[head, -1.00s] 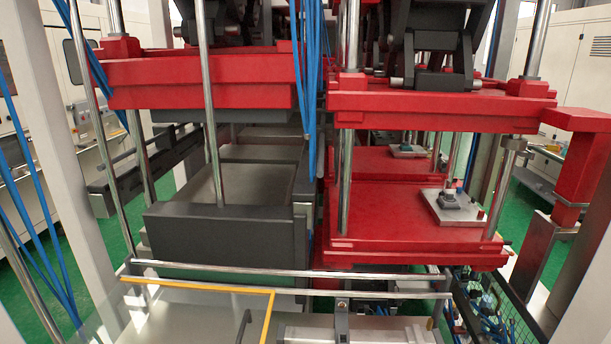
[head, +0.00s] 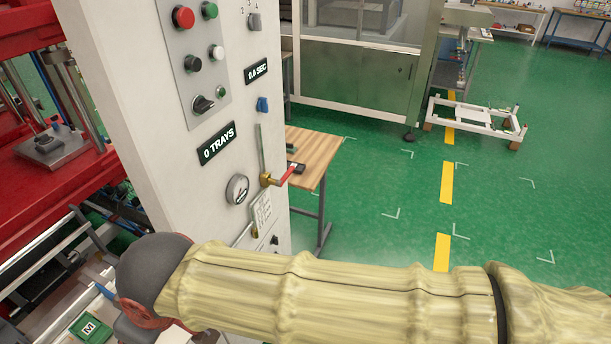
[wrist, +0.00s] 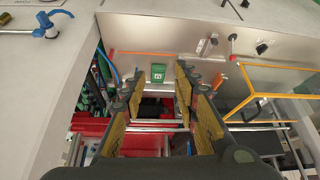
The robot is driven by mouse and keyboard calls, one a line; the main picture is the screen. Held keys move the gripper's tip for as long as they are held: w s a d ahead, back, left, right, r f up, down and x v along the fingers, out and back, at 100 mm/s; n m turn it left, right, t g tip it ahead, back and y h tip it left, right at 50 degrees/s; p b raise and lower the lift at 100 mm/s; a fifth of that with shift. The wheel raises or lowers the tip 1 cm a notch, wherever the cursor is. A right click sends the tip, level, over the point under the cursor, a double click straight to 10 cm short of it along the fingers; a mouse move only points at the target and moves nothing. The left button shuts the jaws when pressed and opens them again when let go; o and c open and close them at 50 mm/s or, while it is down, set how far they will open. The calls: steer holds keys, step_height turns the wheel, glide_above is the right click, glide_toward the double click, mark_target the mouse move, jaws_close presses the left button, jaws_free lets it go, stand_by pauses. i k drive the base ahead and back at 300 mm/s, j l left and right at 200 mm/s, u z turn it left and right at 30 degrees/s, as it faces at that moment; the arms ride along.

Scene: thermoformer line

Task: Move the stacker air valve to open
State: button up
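A brass valve with a red lever handle (head: 283,175), which looks like the stacker air valve, is mounted on the white control column (head: 150,120) in the head view. Its lever sticks out to the right and slightly up. A gauge (head: 237,190) is to its left and a small label plate (head: 262,209) is just below it. My arm crosses the lower head view below the valve, and the gripper end is mostly hidden at the lower left. In the wrist view my gripper (wrist: 158,88) is open and empty, with yellow pads apart. I cannot surely identify the valve there.
A button panel (head: 195,60) and a "0 TRAYS" display (head: 217,143) are above the valve. A wooden table (head: 314,152) stands behind the column. Red press plates (head: 50,190) are at the left. A green box (wrist: 158,72) lies ahead of the gripper. Green floor at right is open.

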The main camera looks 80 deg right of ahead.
mark_target(279, 183)
steer(key=z, duration=2.25)
steer(key=l+u, duration=0.1)
steer(key=l, duration=0.45)
steer(key=k+l, duration=0.1)
steer(key=l, duration=0.4)
steer(key=l+u, duration=0.15)
steer(key=l, duration=0.4)
steer(key=k, duration=0.05)
